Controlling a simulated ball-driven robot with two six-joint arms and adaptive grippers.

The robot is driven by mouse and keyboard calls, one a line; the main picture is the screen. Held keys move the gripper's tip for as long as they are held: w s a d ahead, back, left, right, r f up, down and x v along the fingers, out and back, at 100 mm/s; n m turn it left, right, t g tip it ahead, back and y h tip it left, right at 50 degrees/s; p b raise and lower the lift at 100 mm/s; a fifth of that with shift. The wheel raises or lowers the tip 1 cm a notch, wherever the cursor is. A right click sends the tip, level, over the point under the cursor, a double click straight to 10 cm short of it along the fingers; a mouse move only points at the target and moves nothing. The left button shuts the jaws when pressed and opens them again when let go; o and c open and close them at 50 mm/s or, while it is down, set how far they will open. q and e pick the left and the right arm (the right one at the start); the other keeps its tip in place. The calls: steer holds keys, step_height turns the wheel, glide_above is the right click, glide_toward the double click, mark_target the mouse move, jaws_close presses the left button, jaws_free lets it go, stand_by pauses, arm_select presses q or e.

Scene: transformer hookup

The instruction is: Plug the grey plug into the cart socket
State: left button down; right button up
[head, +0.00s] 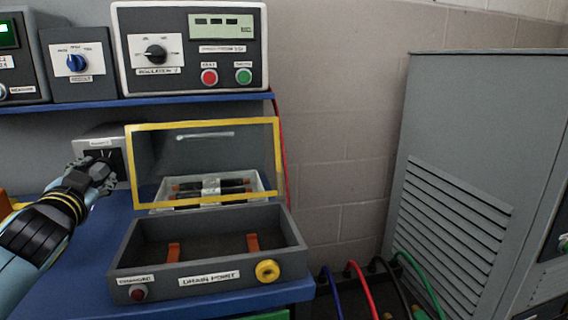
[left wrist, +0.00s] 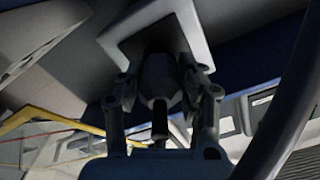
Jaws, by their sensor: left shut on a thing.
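My left gripper (head: 104,168) is shut on the grey plug, in front of a socket box with a pale plate (head: 88,143) and a dark face, under the shelf at the left. The plug is hidden behind the fingers in the head view. The left wrist view shows the grey plug (left wrist: 159,80) between the two fingers, its far end at the dark opening of the pale-framed socket (left wrist: 122,42). I cannot tell how far the plug is in. My right gripper is not in view.
Instruments (head: 195,50) stand on the shelf above. A grey cabinet (head: 470,130) and coloured cables (head: 365,290) are at right.

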arm_select(q)
steer(key=shift+m, duration=0.4)
steer(key=c, duration=0.7)
jaws_free()
steer(key=shift+c, duration=0.2)
steer(key=shift+v, duration=2.5)
